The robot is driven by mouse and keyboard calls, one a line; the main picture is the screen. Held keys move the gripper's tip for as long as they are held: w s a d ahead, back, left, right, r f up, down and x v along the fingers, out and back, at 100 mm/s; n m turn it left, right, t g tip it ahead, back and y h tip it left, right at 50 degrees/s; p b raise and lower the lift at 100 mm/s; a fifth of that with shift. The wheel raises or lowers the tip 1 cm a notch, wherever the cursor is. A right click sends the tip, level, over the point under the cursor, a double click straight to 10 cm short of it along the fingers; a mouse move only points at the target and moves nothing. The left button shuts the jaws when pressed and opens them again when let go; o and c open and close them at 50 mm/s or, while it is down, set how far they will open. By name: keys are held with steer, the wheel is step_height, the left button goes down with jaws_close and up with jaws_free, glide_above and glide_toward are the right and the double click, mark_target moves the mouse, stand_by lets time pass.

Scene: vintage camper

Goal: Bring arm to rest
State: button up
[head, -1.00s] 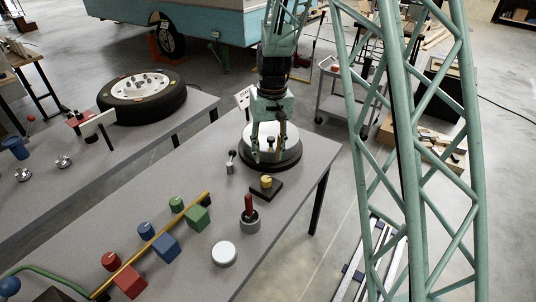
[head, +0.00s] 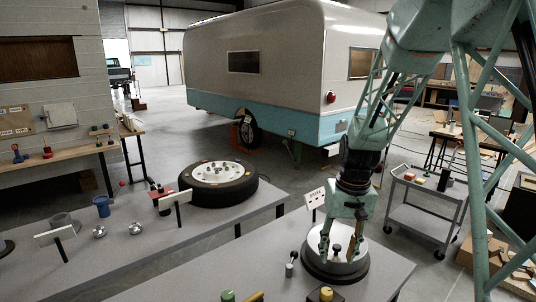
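My teal arm comes in from the upper right, and my gripper (head: 339,256) points down at its end. Its two fingers are spread apart, above or at a round silver disc (head: 343,266) on a black base. The disc sits near the far end of the front grey bench (head: 240,284). A small dark knob on the disc shows between the fingers. I see no finger closed on it, and cannot tell whether the fingertips touch the disc.
A "BRAKE" sign (head: 315,195) stands just behind the disc. A small lever (head: 291,264) and a yellow knob (head: 326,294) are nearby. A tyre (head: 217,186) lies on the left bench. A grey cart (head: 424,205) stands to the right. The camper (head: 287,75) stands behind.

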steer(key=s+r+t+b, duration=0.1)
steer(key=s+r, duration=1)
steer(key=s, duration=0.2)
steer(key=s+r+t, duration=0.2)
steer(key=s+r, duration=0.9)
steer(key=s, duration=1.5)
steer(key=shift+s+r+t+b, duration=0.3)
steer(key=shift+s+r, duration=0.05)
steer(key=shift+s, duration=0.05)
steer(key=shift+w, duration=0.15)
steer(key=shift+c, duration=0.9)
